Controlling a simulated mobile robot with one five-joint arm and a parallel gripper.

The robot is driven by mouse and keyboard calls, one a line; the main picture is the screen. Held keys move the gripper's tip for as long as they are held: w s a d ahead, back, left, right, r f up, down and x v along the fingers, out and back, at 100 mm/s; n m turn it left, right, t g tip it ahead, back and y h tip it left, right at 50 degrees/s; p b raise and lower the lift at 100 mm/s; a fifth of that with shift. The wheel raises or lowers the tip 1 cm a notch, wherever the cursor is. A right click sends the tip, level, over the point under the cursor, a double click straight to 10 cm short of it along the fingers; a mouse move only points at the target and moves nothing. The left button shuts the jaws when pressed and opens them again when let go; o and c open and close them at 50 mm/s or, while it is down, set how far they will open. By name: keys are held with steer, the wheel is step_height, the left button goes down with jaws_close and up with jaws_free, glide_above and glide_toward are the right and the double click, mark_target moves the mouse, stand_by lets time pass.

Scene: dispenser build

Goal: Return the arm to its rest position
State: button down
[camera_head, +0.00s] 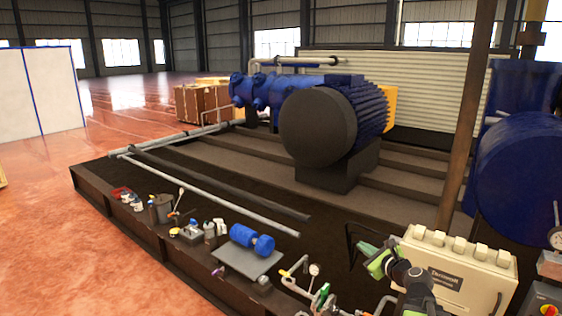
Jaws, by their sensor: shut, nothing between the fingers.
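My arm (411,279), dark with green parts, shows at the lower right, in front of a cream box. My gripper (374,261) is at its left end, pointing left, above the dark platform. It is shut and holds nothing that I can see. The lower part of the arm runs out of the bottom of the picture.
The cream control box (455,268) stands just behind and right of my arm. Pipes with a gauge (314,270) stand to the left. A blue motor (251,240) lies on a grey plate. A brown post (464,130) rises behind the box.

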steer(key=s+a+f+n+g+y+p, duration=0.1)
steer(key=s+a+f+n+g, duration=0.15)
steer(key=a+n, duration=0.4)
steer(key=s+a+f+n+g+y+p, duration=0.1)
steer(key=a+f+n+g, duration=0.15)
steer(key=a, duration=0.75)
steer(key=s+a+f+n+g+y, duration=0.1)
steer(key=a+f+n+g, duration=0.15)
steer(key=a+n, duration=0.4)
steer(key=s+d+f+n+g+h, duration=0.2)
steer(key=s+f+n+g+h, duration=0.1)
steer(key=s+n, duration=0.3)
steer(key=s+d+f+n+g+h, duration=0.3)
steer(key=s+n+g, duration=0.1)
steer(key=s+n, duration=0.2)
steer(key=shift+s+d+f+p, duration=0.2)
steer(key=shift+s+f+p, duration=0.2)
steer(key=shift+s, duration=0.2)
